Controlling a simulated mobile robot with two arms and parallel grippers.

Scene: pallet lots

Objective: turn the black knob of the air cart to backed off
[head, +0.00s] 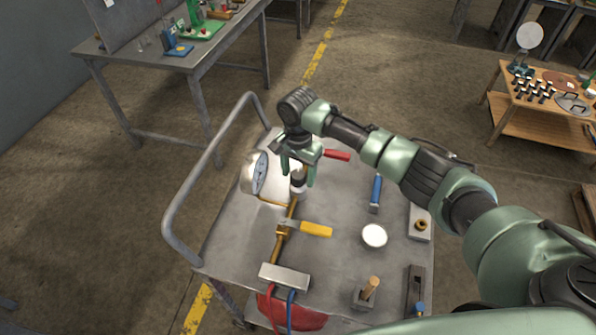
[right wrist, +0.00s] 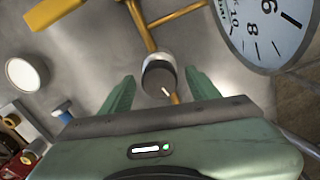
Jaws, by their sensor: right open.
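The air cart (head: 235,235) is a grey metal cart with a bent tube handle. Its black knob (head: 298,180) sits on a pale collar on the brass pipe and is partly hidden by my right gripper (head: 298,172). In the right wrist view the knob (right wrist: 160,80) shows a short white mark on its dark top. My right gripper (right wrist: 160,82) is open, with one finger on each side of the knob; I cannot tell whether they touch it. A round gauge (head: 258,173) stands left of the knob; its dial (right wrist: 265,30) also shows in the wrist view. My left gripper is out of view.
A yellow lever (head: 316,230) and a red lever (head: 337,155) lie near the knob along the pipe. A blue-handled tool (head: 375,193), a white disc (head: 374,236) and a grey block (head: 285,277) with red and blue hoses are on the cart top. Workbenches stand behind.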

